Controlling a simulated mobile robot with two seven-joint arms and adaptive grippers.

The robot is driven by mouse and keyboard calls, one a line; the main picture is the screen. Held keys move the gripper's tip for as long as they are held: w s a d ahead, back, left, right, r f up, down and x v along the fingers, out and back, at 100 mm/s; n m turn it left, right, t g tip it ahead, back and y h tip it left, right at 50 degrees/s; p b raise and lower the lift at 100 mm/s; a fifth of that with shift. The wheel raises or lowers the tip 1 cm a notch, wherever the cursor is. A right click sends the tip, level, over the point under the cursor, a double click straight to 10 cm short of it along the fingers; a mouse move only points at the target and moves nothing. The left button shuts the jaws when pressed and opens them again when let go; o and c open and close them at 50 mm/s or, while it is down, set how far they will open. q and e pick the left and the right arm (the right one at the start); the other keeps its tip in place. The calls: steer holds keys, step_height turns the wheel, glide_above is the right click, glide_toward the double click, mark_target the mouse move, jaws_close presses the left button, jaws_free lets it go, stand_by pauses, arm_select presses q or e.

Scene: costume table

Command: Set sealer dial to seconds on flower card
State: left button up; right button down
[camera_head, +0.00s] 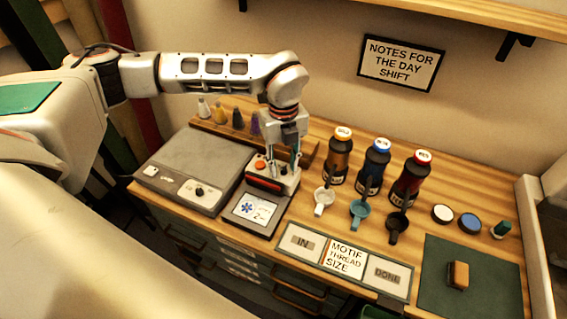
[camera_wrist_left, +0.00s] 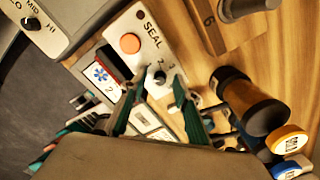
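The sealer (camera_head: 262,184) is a pale box with an orange button and a dark red-edged front slot. In the left wrist view its panel (camera_wrist_left: 143,40) reads SEAL, with a small dial (camera_wrist_left: 159,77) near the digits 2 and 3; the pointer is too small to read. The flower card (camera_head: 254,209) lies in front of the sealer, with a blue flower and a 2; it also shows in the left wrist view (camera_wrist_left: 102,76). My left gripper (camera_head: 284,162) points down above the sealer's right side. Its teal fingertips (camera_wrist_left: 159,84) are apart around the dial; contact is unclear. My right gripper is out of view.
A grey press (camera_head: 195,165) with its own knob stands left of the sealer. Several spools (camera_head: 220,113) stand behind. Three bottles (camera_head: 373,167) and three cups (camera_head: 359,212) stand to the right. A labelled board (camera_head: 313,246) lies in front, right of the card.

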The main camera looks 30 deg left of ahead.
arm_select(q)
jaws_close()
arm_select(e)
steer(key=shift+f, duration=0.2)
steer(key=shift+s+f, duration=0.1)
arm_select(q)
steer(key=m, duration=0.4)
steer(key=shift+r+m, duration=0.1)
steer(key=shift+m, duration=0.3)
steer(key=m, duration=0.4)
steer(key=shift+m+p, duration=0.3)
steer(key=shift+p, duration=0.05)
steer(key=m, duration=0.6)
steer(key=shift+p, duration=0.4)
steer(key=shift+m, duration=1.1)
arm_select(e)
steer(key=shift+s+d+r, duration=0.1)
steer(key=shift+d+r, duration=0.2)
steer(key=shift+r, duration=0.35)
